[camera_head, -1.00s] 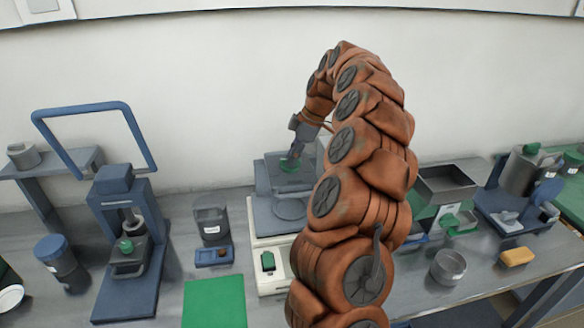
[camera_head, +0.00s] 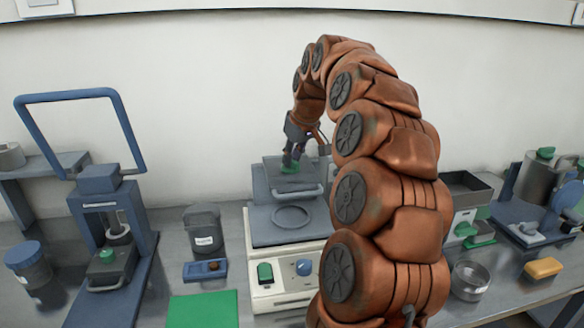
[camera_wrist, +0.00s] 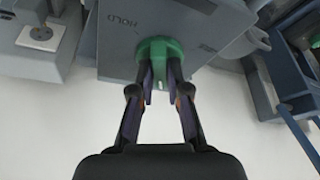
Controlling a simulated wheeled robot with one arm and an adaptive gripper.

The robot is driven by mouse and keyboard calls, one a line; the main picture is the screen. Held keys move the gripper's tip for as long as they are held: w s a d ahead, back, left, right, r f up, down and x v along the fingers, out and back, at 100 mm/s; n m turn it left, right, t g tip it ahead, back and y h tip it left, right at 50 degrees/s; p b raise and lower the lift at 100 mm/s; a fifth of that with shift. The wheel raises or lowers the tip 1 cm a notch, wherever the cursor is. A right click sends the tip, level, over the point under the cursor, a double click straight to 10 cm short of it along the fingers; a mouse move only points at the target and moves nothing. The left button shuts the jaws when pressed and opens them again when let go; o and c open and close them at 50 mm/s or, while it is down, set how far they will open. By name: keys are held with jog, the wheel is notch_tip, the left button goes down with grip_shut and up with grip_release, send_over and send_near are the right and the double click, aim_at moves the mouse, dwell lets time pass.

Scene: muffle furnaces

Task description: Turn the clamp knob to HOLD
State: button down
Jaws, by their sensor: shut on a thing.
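The clamp knob (camera_wrist: 160,50) is green and sits on a grey plate (camera_wrist: 120,50) with the word HOLD (camera_wrist: 123,23) printed upside down to its left in the wrist view. A second label (camera_wrist: 207,48) right of the knob is too small to read. My gripper (camera_wrist: 160,72) is shut on the knob, one finger on each side. In the head view the knob (camera_head: 290,168) shows at the top of the grey clamp housing, under my gripper (camera_head: 292,156).
The machine's cream base (camera_head: 285,285) carries a green switch (camera_head: 265,273) and a blue knob (camera_head: 304,267). A blue-framed press (camera_head: 108,240) stands left. My arm hides the area to the right of the machine.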

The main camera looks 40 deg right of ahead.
jog(key=m+h+b, duration=0.1)
jog(key=m, duration=0.1)
jog(key=m+b, duration=0.2)
jog(key=shift+a+m+h, duration=0.15)
jog(key=shift+m+h, duration=0.15)
jog(key=shift+h, duration=0.1)
jog(key=shift+w+a+m+g+h+b, duration=0.1)
jog(key=shift+m+g+h+b, duration=0.3)
jog(key=shift+m, duration=0.7)
jog(key=shift+m+g+h+b, duration=0.3)
jog(key=shift+m+h+b, duration=0.15)
jog(key=shift+m, duration=0.65)
jog(key=c, duration=1.1)
grip_release()
jog(key=shift+c, duration=0.2)
jog(key=v, duration=0.7)
jog(key=shift+r, duration=0.3)
